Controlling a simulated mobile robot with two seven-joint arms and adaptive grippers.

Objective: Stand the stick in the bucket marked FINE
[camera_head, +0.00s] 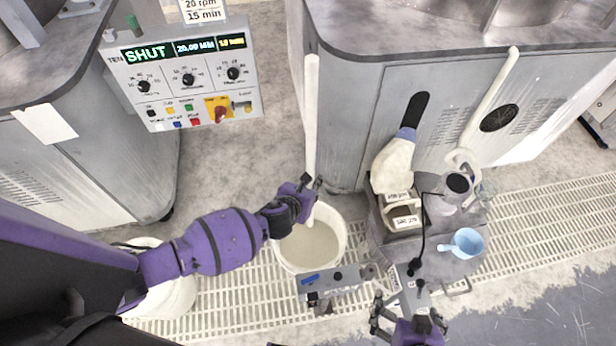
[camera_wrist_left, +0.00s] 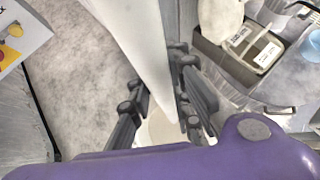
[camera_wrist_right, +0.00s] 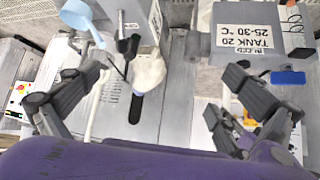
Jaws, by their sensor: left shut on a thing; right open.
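A long white stick (camera_head: 312,110) is held upright by my left gripper (camera_head: 308,190); in the left wrist view the stick (camera_wrist_left: 140,40) passes between the fingers. My left gripper (camera_wrist_left: 160,105) is shut on it. Its lower end is over or inside a white bucket (camera_head: 343,243) with greyish contents; I cannot tell whether it touches the bottom. A second white bucket (camera_head: 180,302) stands at the left, partly hidden behind my left arm. No FINE mark is readable on either bucket. My right gripper (camera_head: 405,308) is open and empty; it also shows in the right wrist view (camera_wrist_right: 165,80).
A grey box (camera_head: 330,283) labelled TANK 20 in the right wrist view stands by the near bucket. A control panel (camera_head: 185,80) reads SHUT. Floor grating (camera_head: 535,220) runs across.

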